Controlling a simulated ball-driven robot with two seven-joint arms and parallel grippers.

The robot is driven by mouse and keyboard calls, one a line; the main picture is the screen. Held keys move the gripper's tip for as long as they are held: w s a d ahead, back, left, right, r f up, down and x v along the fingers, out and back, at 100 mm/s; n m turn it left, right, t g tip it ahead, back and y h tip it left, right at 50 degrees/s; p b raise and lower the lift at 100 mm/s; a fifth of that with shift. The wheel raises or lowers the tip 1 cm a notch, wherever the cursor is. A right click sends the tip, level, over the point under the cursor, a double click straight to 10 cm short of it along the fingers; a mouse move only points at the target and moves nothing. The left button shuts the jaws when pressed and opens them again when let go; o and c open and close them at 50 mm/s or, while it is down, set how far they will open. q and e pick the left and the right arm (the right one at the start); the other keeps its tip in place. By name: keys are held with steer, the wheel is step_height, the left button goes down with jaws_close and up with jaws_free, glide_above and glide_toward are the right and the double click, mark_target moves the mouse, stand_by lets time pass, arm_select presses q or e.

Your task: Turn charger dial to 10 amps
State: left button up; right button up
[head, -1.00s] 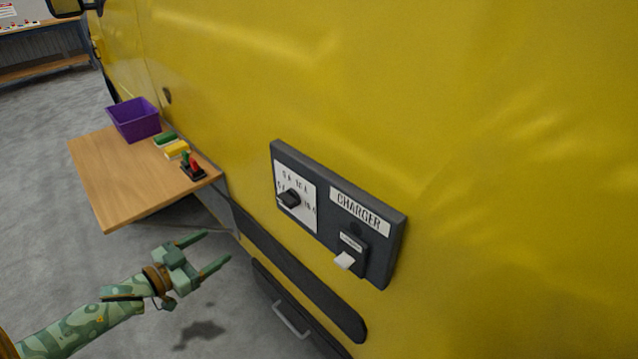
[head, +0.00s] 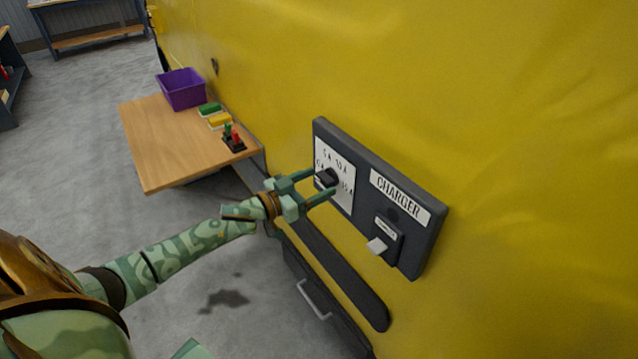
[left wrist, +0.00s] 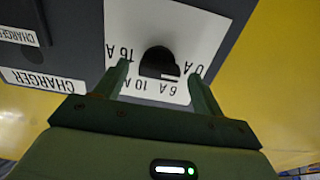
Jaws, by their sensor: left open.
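The charger panel (head: 424,250) is a dark box on the yellow wall, with a CHARGER label and a white dial plate (head: 340,152). The black dial knob (head: 326,177) is partly covered by my gripper in the head view. In the left wrist view the knob (left wrist: 158,60) shows upside down among the marks 0 A, 6 A, 10 A and 16 A. Its pale mark seems to lie toward the 0 A side; the exact setting is unclear. My left gripper (left wrist: 159,68) is open, one finger on each side of the knob. I cannot tell whether they touch it. My right gripper is not visible.
A wooden shelf table (head: 160,150) at left holds a purple bin (head: 182,90), green and yellow blocks and a small red-green switch piece (head: 234,140). A drawer handle (head: 314,300) is below.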

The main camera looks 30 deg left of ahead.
arm_select(q)
steer(key=shift+w+d, duration=0.3)
steer(key=shift+w, duration=0.35)
steer(key=c, duration=1)
